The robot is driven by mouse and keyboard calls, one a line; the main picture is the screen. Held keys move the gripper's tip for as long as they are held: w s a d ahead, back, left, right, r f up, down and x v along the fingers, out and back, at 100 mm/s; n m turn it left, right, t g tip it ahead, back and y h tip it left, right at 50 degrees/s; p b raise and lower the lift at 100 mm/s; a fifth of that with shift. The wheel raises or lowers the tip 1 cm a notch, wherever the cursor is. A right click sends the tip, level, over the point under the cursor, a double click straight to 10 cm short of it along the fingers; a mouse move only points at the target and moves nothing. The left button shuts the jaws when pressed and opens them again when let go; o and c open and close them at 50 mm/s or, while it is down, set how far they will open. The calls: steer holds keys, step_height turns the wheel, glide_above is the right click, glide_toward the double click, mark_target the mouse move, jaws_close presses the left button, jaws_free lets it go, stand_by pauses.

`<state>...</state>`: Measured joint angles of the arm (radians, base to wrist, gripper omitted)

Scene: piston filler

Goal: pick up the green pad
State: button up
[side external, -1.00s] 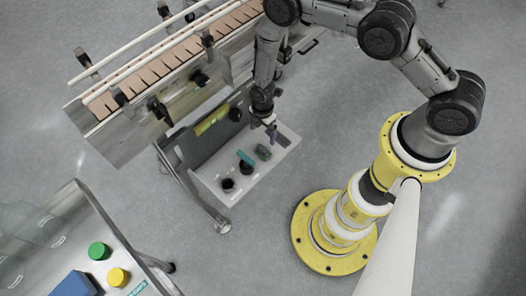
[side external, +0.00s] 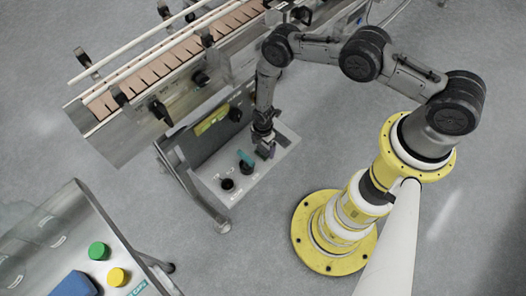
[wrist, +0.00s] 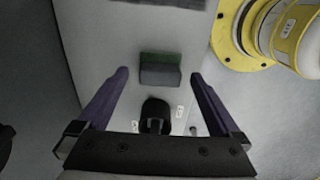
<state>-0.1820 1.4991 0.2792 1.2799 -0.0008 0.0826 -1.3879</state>
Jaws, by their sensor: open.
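The green pad (wrist: 160,70) lies on the light panel in the wrist view. Its face toward me is grey and its far side is green. My gripper (wrist: 159,76) is open, with one finger on the left of the pad and one on the right, and a gap shows on both sides. I cannot tell the height left between the fingertips and the panel.
On the panel (side external: 232,198), a teal piece (side external: 246,158) and black round parts (side external: 228,184) sit left of my gripper. A conveyor (side external: 165,68) runs behind. A console with a green button (side external: 98,251) and a yellow button (side external: 118,277) stands at lower left.

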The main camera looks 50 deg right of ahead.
steer(key=shift+f, duration=0.8)
steer(key=c, duration=1.3)
steer(key=shift+r, duration=0.1)
